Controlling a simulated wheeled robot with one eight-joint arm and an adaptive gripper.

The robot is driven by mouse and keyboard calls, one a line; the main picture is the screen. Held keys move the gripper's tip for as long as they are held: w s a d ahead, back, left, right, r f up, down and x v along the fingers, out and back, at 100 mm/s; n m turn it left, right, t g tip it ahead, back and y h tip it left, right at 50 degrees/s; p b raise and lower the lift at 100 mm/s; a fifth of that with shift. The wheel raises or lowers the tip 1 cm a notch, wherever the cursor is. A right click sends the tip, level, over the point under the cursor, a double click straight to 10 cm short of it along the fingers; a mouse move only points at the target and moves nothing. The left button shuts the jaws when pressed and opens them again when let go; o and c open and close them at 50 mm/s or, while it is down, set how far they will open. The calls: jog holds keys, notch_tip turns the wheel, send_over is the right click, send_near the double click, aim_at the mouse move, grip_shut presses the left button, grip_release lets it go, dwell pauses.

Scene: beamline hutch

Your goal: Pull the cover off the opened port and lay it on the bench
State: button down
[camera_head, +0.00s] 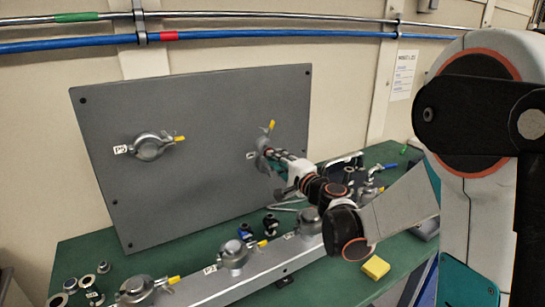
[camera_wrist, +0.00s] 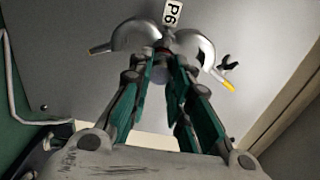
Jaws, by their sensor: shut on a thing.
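The opened port, labelled P6 (camera_wrist: 172,14), is on the upright grey panel (camera_head: 200,150). Its silver clamp (camera_wrist: 136,36) has its two halves spread apart, with a yellow-tipped lever at one side in the wrist view. My gripper (camera_wrist: 170,62) reaches in between the halves, with its green fingers shut on the cover (camera_wrist: 159,74), a small grey round piece mostly hidden by them. I cannot tell whether the cover still touches the port. In the head view my gripper (camera_head: 274,158) is at the panel's right port. The green bench (camera_head: 330,281) lies below.
A closed port P5 (camera_head: 150,146) is at the panel's left. A grey rail (camera_head: 265,272) with several clamped ports crosses the bench. Loose fittings (camera_head: 72,284) lie at the left, blue and black parts in the middle, and a yellow block (camera_head: 375,267) at the right.

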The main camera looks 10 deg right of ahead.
jog(key=shift+v, duration=1)
dwell(0.4)
jog(key=shift+v, duration=2.35)
